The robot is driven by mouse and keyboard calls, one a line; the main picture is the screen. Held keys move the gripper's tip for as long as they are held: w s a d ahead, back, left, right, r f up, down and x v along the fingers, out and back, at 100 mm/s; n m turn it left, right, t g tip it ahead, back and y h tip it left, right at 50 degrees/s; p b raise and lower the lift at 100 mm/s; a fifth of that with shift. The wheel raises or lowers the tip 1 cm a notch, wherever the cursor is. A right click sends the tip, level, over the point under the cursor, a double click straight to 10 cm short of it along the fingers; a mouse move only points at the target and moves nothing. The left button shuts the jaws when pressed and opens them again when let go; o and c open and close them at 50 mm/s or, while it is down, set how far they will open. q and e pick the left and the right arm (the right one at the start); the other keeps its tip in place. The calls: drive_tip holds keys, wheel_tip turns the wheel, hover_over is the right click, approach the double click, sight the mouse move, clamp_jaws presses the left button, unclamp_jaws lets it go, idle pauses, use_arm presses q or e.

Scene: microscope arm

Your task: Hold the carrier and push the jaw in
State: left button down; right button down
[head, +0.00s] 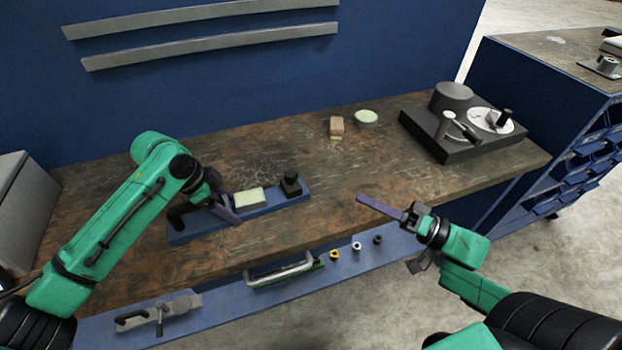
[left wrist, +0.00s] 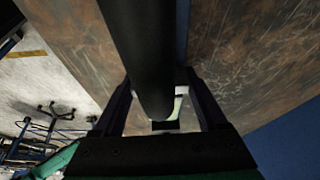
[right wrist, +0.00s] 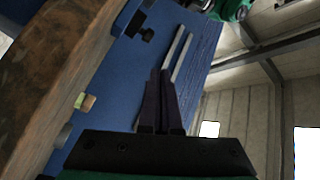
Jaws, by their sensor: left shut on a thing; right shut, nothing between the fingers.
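A long blue base (head: 275,204) lies on the bench. It carries a pale green-topped block (head: 250,198) in its middle and a small black block with a knob (head: 291,185) at its right end. I cannot tell for sure which part is the carrier or the jaw.
A black machine (head: 440,143) stands at the bench's back right. A small brown block (head: 336,128) and a round green-topped disc (head: 366,118) lie behind the base. A blue front ledge (head: 225,310) holds a bar handle (head: 280,270), a clamp-like tool (head: 158,312) and small round parts.

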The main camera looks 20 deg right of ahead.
sight(290, 182)
use_arm(q)
drive_tip(key=shift+r, duration=0.1)
use_arm(e)
drive_tip(key=m+h, duration=0.1)
drive_tip(key=m, duration=0.1)
drive_tip(key=w+f+m, duration=0.1)
drive_tip(key=m, duration=0.2)
drive_tip(key=w+m+h, duration=0.1)
drive_tip(key=m, duration=0.1)
drive_tip(key=shift+w+d+f+m+t+h, duration=0.2)
drive_tip(key=shift+d+m+t+h, duration=0.1)
drive_tip(key=shift+m+t, duration=0.1)
drive_tip(key=shift+w+a, duration=0.1)
drive_tip(key=shift+w, duration=0.1)
drive_tip(key=x, duration=0.9)
use_arm(q)
drive_tip(key=shift+w, duration=0.1)
use_arm(e)
drive_tip(key=a, duration=0.1)
drive_tip(key=w+a, duration=0.1)
drive_tip(key=a, duration=0.1)
drive_tip(key=shift+w+a+f, duration=0.1)
drive_tip(key=shift+a, duration=0.5)
